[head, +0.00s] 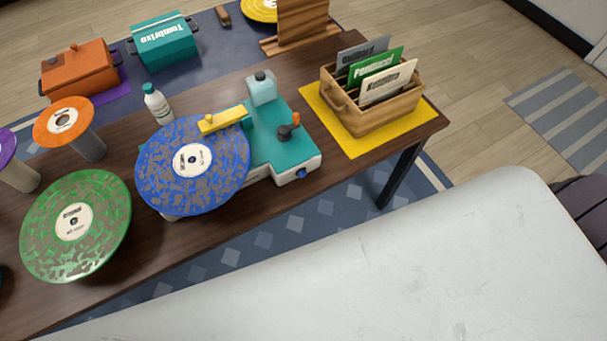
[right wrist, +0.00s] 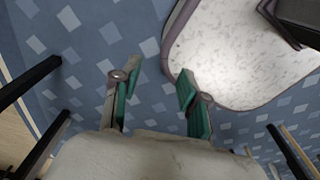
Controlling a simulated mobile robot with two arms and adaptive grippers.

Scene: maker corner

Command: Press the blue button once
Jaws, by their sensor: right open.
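A small blue button (head: 301,173) sits low on the front face of a teal and white machine (head: 284,148) on the wooden table. The machine carries a blue patterned disc (head: 215,175) with a yellow arm (head: 221,120) across it, and a black and orange lever on top. My right gripper (right wrist: 158,70) shows in the right wrist view, open with nothing between its green-padded fingers. It is over the blue patterned floor, away from the button, which is not in that view. My left gripper is not in view.
A wooden box of sleeves (head: 337,107) stands on a yellow mat (head: 357,146) right of the machine. A white bottle (head: 157,105) and a green disc (head: 60,245) are to its left.

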